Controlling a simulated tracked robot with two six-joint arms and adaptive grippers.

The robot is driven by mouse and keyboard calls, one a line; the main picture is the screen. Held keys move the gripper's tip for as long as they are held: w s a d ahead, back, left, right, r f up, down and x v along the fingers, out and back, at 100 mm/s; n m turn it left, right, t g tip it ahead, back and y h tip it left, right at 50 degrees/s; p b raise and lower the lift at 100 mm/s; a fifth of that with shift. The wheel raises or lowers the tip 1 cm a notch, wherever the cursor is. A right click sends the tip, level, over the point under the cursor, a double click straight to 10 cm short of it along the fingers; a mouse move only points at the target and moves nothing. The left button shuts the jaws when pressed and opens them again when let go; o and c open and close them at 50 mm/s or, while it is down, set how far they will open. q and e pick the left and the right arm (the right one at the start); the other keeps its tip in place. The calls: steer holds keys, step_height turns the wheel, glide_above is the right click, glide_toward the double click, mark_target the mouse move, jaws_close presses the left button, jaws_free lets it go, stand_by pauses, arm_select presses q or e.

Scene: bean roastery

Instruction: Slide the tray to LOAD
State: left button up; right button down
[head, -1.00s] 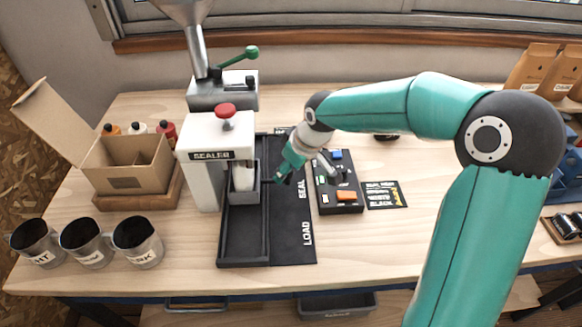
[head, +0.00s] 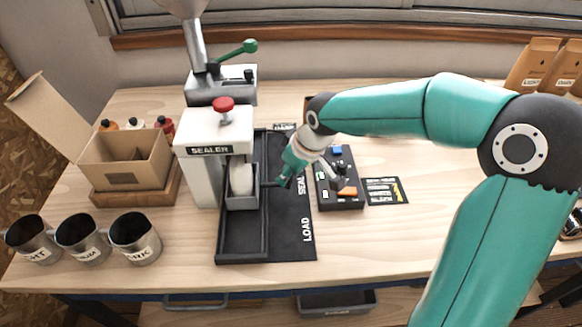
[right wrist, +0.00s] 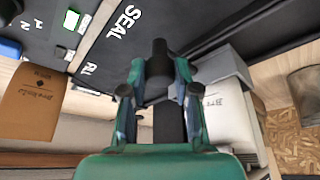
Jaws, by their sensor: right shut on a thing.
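The small dark tray (head: 242,203) stands in the black rail (head: 243,240) beside the SEAL marking, its near end part-way out from under the sealer (head: 205,165). A pale bag (head: 241,179) stands upright in it. My right gripper (head: 281,182) is at the tray's right side, shut on its dark handle (right wrist: 159,60), which shows between the fingers in the right wrist view. The LOAD marking (head: 308,229) is at the near end of the black mat. My left gripper is not in view.
The rail's near stretch is empty. Several metal cups (head: 135,237) and an open carton (head: 125,160) stand at left. A button panel (head: 340,180) and a printed card (head: 384,191) lie right of the mat, close to my right arm.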

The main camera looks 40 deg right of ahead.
steer(key=s+a+b, duration=0.1)
steer(key=s, duration=0.1)
steer(key=s+a+b, duration=0.1)
steer(key=s+a, duration=0.1)
steer(key=s, duration=0.1)
steer(key=s+a+b, duration=0.1)
steer(key=s+a, duration=0.1)
steer(key=s, duration=0.1)
steer(key=shift+s+a, duration=0.15)
steer(key=shift+s, duration=0.1)
steer(key=shift+s+a, duration=0.15)
steer(key=shift+s, duration=0.1)
steer(key=c, duration=1.1)
jaws_free()
steer(key=shift+s, duration=0.1)
steer(key=shift+o, duration=1.2)
steer(key=shift+s+a, duration=0.1)
steer(key=shift+r, duration=0.1)
